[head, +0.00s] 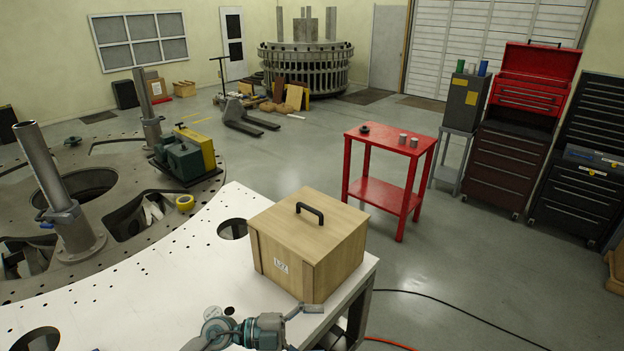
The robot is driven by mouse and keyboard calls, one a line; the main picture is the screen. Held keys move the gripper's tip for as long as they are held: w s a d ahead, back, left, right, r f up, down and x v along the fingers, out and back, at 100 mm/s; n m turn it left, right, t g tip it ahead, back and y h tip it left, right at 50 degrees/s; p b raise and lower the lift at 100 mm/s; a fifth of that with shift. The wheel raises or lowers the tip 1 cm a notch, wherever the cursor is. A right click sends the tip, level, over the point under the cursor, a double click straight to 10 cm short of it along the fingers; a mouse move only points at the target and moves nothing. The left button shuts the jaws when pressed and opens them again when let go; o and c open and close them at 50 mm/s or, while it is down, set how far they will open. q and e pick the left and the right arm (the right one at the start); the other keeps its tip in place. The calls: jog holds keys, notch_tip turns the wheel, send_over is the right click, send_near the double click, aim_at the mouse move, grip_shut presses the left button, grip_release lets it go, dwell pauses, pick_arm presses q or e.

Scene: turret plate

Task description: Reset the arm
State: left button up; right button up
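Part of one of my arms, with teal joints and grey links, shows at the bottom edge of the head view, left of centre. It seems to come in from the left, so I take it as my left arm. A small grey end piece, which may be my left gripper (304,311), sits at its right end, in front of the wooden box's lower edge. Its fingers are too small and too cut off to tell open from shut, and I see nothing held. My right arm and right gripper are not in view.
A lidded wooden box (325,250) with a black handle stands on the right end of the white perforated plate (180,268). A grey turret plate (110,160) with upright posts lies at left. A red table (384,190) and tool chests (510,150) stand beyond open floor.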

pick_arm(q)
jog(key=w+a+f+n+t+y, duration=0.1)
jog(key=w+a+n+t+y, duration=0.35)
jog(key=n+t, duration=0.6)
jog(key=w+a+f+n+t+y, duration=0.2)
jog(key=a+n+t+y, duration=0.4)
jog(key=n+t, duration=0.45)
jog(key=s+a+f+n+g+y, duration=0.3)
jog(key=a+f+g+y, duration=0.15)
jog(key=f, duration=0.45)
jog(key=s+a+f+n+g+y, duration=0.3)
jog(key=a+f, duration=0.2)
jog(key=f, duration=0.3)
jog(key=s+a+f+g, duration=0.1)
jog(key=s+f+g, duration=0.4)
jog(key=s+f, duration=0.45)
jog(key=s+a+f+g, duration=0.1)
jog(key=s+f+g, duration=0.5)
jog(key=s, duration=0.7)
notch_tip(320, 180, down, 31)
jog(key=s+b, duration=0.1)
jog(key=b, duration=0.5)
jog(key=s+a+f+g+b, duration=0.2)
jog(key=s+a+f+b, duration=0.1)
jog(key=s+f, duration=1.5)
notch_tip(320, 180, down, 2)
jog(key=shift+a+f+m+b, duration=0.15)
jog(key=shift+f+m+b, duration=0.15)
jog(key=shift+b, duration=0.2)
